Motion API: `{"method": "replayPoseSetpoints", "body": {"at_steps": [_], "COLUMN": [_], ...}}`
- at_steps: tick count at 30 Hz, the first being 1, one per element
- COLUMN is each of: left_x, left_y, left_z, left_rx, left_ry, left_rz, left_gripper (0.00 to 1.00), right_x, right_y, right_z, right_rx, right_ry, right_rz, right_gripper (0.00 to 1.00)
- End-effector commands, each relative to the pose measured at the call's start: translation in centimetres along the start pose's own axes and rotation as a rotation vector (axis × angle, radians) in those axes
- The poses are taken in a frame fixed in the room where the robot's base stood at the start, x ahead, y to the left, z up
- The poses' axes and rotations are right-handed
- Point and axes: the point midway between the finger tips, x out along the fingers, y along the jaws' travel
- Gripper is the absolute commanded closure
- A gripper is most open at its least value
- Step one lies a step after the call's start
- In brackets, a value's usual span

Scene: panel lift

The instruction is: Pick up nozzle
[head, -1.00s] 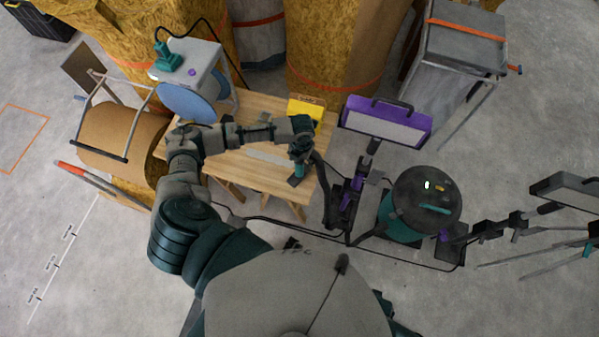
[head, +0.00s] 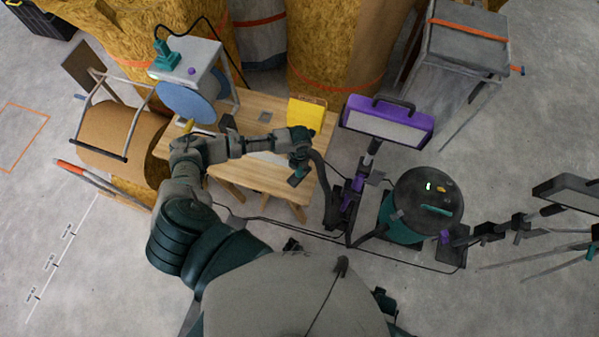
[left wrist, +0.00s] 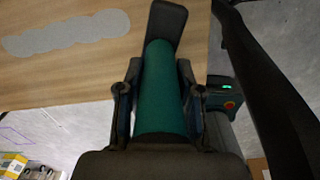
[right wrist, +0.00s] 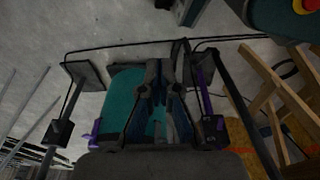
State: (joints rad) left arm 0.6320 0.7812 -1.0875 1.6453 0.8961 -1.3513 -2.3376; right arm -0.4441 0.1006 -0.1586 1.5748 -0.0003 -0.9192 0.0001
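The nozzle, a teal tube with a dark flat head (left wrist: 160,90), runs between the fingers of my left gripper (left wrist: 160,95) in the left wrist view. The fingers are against both sides of the tube. In the head view my left gripper (head: 300,158) points down near the right end of the wooden bench, with the nozzle's dark head (head: 295,180) below it. A black hose (head: 326,178) hangs beside it. My right gripper (right wrist: 158,80) is empty, its fingertips close together, with the teal vacuum body beyond it in the right wrist view.
The wooden bench (head: 262,180) holds a yellow box (head: 307,114). A vacuum (head: 425,205) and a purple-framed lamp (head: 388,122) stand to the right. Cables (head: 290,232) lie on the floor in front of the bench. A cardboard roll (head: 120,135) is at left.

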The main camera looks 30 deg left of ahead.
Motion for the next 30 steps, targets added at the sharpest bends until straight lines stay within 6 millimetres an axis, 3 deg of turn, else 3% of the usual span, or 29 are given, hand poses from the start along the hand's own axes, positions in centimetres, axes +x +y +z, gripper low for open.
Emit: {"method": "replayPoseSetpoints", "body": {"at_steps": [1, 2, 16, 25, 30], "left_x": [0.0, 0.0, -0.4, -3.9, -4.0], "left_y": [0.0, 0.0, 0.0, 0.0, -1.9], "left_z": [0.0, 0.0, 0.0, 0.1, -3.3], "left_rx": [0.000, 0.000, 0.000, -0.001, 0.004], "left_ry": [0.000, 0.000, -0.001, -0.004, 0.001], "left_rz": [0.001, 0.001, 0.000, -0.001, -0.002], "left_gripper": [0.93, 1.00, 1.00, 1.00, 1.00], "right_x": [0.0, 0.0, -0.1, 1.1, 1.8], "right_y": [0.0, 0.0, 0.0, -0.1, -0.2], "right_z": [0.0, 0.0, -0.1, 0.9, 1.9], "right_rx": [0.000, 0.000, 0.000, -0.003, -0.004], "right_ry": [0.000, 0.000, 0.002, -0.002, -0.007], "right_rz": [0.000, 0.000, 0.000, -0.002, -0.002], "right_gripper": [1.00, 1.00, 1.00, 1.00, 1.00]}}
